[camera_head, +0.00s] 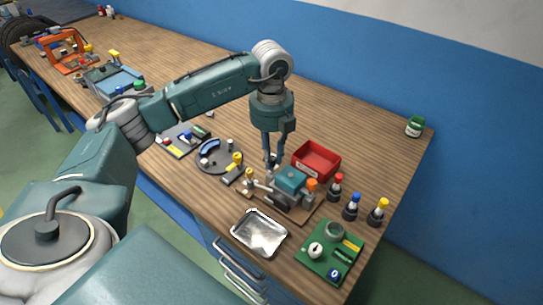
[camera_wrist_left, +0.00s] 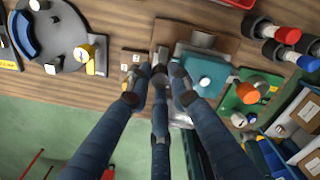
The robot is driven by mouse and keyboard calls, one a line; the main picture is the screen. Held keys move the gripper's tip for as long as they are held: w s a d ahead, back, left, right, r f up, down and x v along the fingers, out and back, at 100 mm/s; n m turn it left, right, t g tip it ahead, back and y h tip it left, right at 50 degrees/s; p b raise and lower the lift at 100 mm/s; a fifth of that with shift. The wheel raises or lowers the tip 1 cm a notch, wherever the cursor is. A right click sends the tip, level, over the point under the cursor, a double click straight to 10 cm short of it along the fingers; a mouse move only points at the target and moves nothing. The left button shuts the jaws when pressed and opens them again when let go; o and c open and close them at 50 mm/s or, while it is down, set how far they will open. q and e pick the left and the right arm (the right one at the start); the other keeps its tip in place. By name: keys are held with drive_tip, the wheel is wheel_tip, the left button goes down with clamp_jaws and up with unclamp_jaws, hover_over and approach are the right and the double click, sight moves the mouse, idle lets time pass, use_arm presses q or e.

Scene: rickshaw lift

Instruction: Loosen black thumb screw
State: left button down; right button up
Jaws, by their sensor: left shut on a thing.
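My left gripper (camera_head: 272,160) points down at the left end of a small fixture, a wooden base (camera_head: 302,217) with a teal block (camera_head: 291,176) and an orange knob (camera_head: 312,184). In the left wrist view the fingers of my left gripper (camera_wrist_left: 158,88) close around a small dark part, which looks like the black thumb screw. The fingers hide most of it. The teal block (camera_wrist_left: 203,72) and orange knob (camera_wrist_left: 248,93) lie right of the fingers there. My right gripper is in neither view.
A red bin (camera_head: 316,160) stands behind the fixture. Several coloured-cap bottles (camera_head: 352,207) are to its right, a metal tray (camera_head: 259,233) and green board (camera_head: 330,254) in front. A grey round plate (camera_head: 218,158) is to the left. The table's back right is mostly clear.

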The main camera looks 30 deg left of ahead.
use_arm(q)
drive_tip(key=shift+r+n, duration=0.1)
drive_tip(key=shift+n, duration=0.2)
idle(0.4)
drive_tip(key=c, duration=1.6)
unclamp_jaws()
wheel_tip(320, 180, up, 12)
